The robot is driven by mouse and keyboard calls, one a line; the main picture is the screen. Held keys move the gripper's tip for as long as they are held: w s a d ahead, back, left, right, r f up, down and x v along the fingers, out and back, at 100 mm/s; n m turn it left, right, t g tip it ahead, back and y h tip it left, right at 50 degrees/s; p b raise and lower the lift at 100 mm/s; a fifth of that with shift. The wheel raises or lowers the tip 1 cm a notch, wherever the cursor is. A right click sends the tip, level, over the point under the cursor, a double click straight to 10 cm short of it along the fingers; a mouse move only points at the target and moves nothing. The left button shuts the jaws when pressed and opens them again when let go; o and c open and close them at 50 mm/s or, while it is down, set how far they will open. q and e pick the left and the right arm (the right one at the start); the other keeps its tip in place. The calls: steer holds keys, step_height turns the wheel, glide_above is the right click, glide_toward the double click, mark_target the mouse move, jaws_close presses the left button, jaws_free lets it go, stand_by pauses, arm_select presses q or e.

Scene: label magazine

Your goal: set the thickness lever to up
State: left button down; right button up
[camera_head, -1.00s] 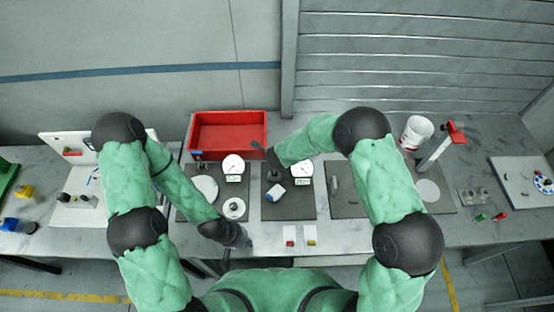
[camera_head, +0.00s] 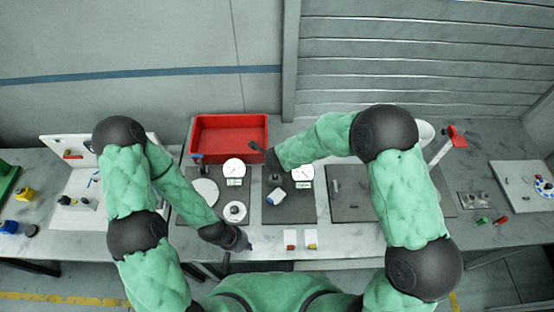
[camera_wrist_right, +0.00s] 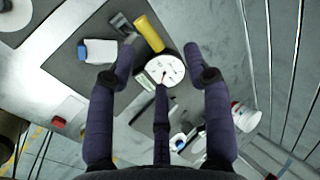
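In the right wrist view, a thick yellow bar (camera_wrist_right: 149,33) beside a dark bracket (camera_wrist_right: 122,25) may be the thickness lever; I cannot tell its setting. A round white dial (camera_wrist_right: 165,70) is next to it, and it also shows in the head view (camera_head: 302,174). My right gripper (camera_wrist_right: 160,78) is open and empty, its dark fingers apart with the dial seen between them. In the head view my right gripper (camera_head: 262,152) is above the back of the middle dark mat, hiding what is beneath. My left gripper (camera_head: 243,243) is low by the table's front edge; its fingers are unclear.
A blue-and-white block (camera_head: 277,195) lies on the middle mat (camera_head: 285,214). A red bin (camera_head: 229,153) stands behind. Another dial (camera_head: 234,168) stands to the left. A red-topped post (camera_head: 455,136) stands to the right.

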steer(key=v, duration=0.4)
steer(key=shift+s+d, duration=0.1)
steer(key=shift+s, duration=0.3)
